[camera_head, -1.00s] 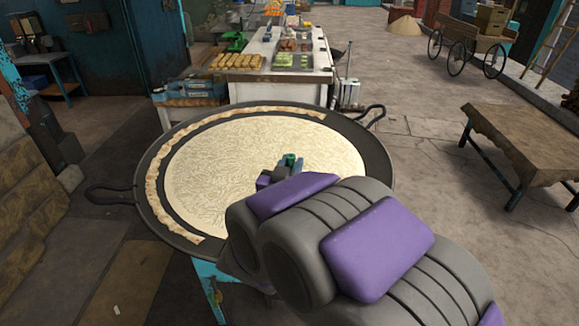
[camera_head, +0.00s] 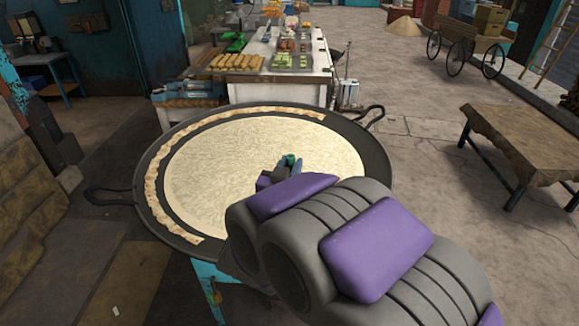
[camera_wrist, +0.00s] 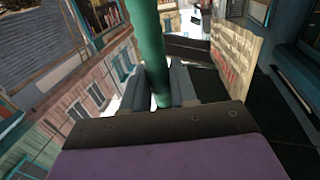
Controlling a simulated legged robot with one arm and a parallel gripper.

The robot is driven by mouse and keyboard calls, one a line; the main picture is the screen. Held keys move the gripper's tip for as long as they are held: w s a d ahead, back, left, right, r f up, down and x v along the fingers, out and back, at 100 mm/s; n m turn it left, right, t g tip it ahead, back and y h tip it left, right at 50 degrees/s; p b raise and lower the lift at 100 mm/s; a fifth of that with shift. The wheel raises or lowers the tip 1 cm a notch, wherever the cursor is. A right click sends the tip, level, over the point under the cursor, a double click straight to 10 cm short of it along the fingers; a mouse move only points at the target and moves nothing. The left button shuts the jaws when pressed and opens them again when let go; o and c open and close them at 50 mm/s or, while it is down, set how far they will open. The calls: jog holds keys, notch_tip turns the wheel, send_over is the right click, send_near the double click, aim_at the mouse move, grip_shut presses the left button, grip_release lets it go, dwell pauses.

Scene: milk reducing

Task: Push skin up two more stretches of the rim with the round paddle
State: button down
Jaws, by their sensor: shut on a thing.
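A wide, dark, shallow pan (camera_head: 374,165) with two loop handles holds pale, textured milk (camera_head: 250,155) in its middle. A cream strip of skin (camera_head: 153,190) lies along the rim, from the near left round the left side to the back right. The right and near right rim looks bare where my arm does not cover it. My gripper (camera_head: 280,172) is over the near right part of the pan. In the wrist view my gripper (camera_wrist: 160,88) is shut on a green handle (camera_wrist: 150,45). The round paddle's head is hidden in both views.
A white stall table (camera_head: 290,90) with trays of sweets stands just behind the pan. A low wooden table (camera_head: 530,140) is to the right, with a cart (camera_head: 470,40) further back. Open paving lies between the pan and the low table.

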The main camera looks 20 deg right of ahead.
aim_at(291, 157)
jog(key=shift+d, duration=0.2)
notch_tip(291, 157, up, 2)
jog(key=shift+a+r+p, duration=0.1)
jog(key=shift+r+p, duration=0.05)
jog(key=shift+p, duration=0.9)
jog(key=shift+r+p, duration=1.45)
jog(key=shift+r, duration=0.15)
notch_tip(291, 157, up, 4)
jog(key=p, duration=0.4)
jog(key=shift+f, duration=0.35)
